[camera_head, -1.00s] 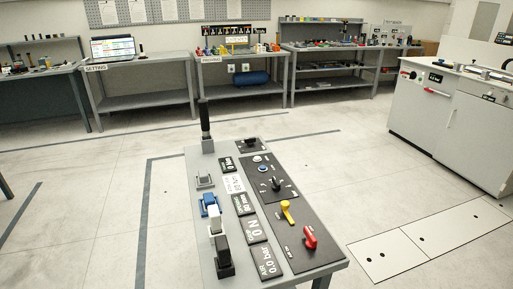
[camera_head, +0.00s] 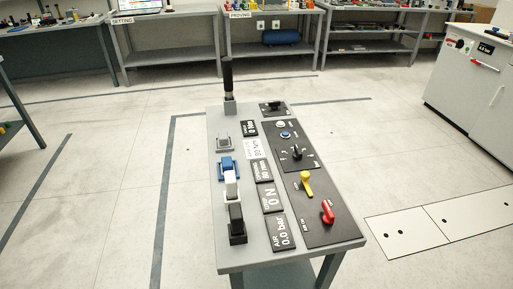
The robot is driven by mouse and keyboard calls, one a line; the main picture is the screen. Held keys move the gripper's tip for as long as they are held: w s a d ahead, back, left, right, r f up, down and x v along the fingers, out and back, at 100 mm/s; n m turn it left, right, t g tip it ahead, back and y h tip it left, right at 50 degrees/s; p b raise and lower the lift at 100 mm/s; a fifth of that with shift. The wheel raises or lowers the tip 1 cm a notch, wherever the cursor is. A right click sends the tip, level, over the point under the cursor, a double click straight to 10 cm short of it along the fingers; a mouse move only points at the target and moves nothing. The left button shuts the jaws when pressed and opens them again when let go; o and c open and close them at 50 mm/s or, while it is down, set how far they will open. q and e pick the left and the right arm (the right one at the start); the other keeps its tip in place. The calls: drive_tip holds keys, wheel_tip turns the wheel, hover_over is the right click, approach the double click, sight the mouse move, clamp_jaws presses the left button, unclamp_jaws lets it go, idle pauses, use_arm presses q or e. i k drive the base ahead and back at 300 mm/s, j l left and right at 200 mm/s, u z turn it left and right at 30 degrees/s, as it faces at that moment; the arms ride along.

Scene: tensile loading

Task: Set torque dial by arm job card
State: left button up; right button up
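A grey console table stands in the middle, its near top edge (camera_head: 300,260) facing me. A black panel on its right side carries a black rotary dial (camera_head: 297,153) with markings around it, and another black knob (camera_head: 273,106) sits on a small plate at the far end. I cannot read which one is the torque dial. A white card or label (camera_head: 256,148) with dark print lies among black readout plates; its text is too small to read surely. Neither of my grippers is in view.
The console also holds a yellow lever (camera_head: 306,183), a red handle (camera_head: 328,212), a blue block (camera_head: 227,166), a white block (camera_head: 232,184) and a tall black handle (camera_head: 228,80). Workbenches line the back; a grey cabinet (camera_head: 465,80) stands right. Floor left of the console is clear.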

sight(274, 105)
drive_tip(key=u, duration=0.45)
drive_tip(key=i+j+u, duration=0.2)
drive_tip(key=j, duration=0.2)
drive_tip(key=j+u, duration=0.2)
drive_tip(key=j, duration=0.25)
drive_tip(key=i+j+u, duration=0.2)
drive_tip(key=j, duration=0.2)
drive_tip(key=i+j, duration=0.35)
drive_tip(key=i, duration=0.15)
drive_tip(key=i+j, duration=0.35)
drive_tip(key=i+l+z, duration=0.1)
drive_tip(key=i+z, duration=0.65)
drive_tip(key=z, duration=0.2)
drive_tip(key=i+j+z, duration=0.25)
drive_tip(key=i+z, duration=0.25)
drive_tip(key=i+j+z, duration=0.2)
drive_tip(key=z, duration=0.25)
drive_tip(key=j, duration=0.1)
